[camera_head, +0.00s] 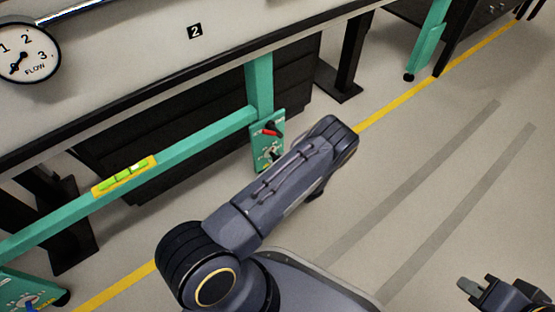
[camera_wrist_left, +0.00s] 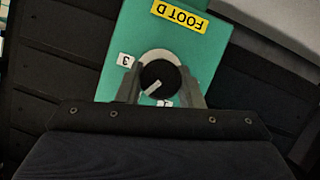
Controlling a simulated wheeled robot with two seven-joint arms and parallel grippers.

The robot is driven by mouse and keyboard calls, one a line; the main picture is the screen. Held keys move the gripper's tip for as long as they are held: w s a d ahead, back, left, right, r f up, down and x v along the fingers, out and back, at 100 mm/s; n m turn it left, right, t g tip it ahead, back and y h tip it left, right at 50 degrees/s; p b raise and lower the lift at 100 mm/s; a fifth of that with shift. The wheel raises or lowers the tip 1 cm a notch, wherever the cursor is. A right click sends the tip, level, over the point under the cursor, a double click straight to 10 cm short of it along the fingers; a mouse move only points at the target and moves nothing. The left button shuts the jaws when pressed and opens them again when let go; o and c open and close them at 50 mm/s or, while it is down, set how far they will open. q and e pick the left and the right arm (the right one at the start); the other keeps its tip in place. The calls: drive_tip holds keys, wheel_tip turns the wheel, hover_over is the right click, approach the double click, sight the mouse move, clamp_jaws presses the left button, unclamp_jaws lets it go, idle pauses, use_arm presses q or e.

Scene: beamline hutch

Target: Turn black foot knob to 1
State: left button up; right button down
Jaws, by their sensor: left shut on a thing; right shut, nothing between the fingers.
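In the left wrist view a black round knob (camera_wrist_left: 158,76) with a white pointer line sits on a green plate (camera_wrist_left: 205,63). A yellow label reading FOOT D (camera_wrist_left: 180,15) appears upside down on the plate. The pointer aims down-left in the picture, between the label 3 (camera_wrist_left: 124,60) and a partly hidden label (camera_wrist_left: 165,103) at the bottom that looks like 1. My left gripper (camera_wrist_left: 160,82) has one finger on each side of the knob and is shut on it. In the head view my forearm hides that gripper. My right gripper (camera_head: 484,290) is shut and empty at the lower right.
Another green plate (camera_head: 22,290) is at the lower left. A flow gauge (camera_head: 27,52) is at the upper left. Open floor (camera_head: 430,150) lies to the right.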

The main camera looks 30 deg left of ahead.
use_arm(q)
drive_tip(key=shift+n, duration=0.3)
drive_tip(key=n+t, duration=0.2)
drive_tip(key=n, duration=0.1)
drive_tip(key=shift+s+f+t, duration=0.15)
drive_tip(key=shift+t, duration=0.15)
drive_tip(key=n+t, duration=0.2)
drive_tip(key=n, duration=0.2)
drive_tip(key=shift+n, duration=0.4)
drive_tip(key=o, duration=1)
drive_tip(key=shift+c, duration=0.2)
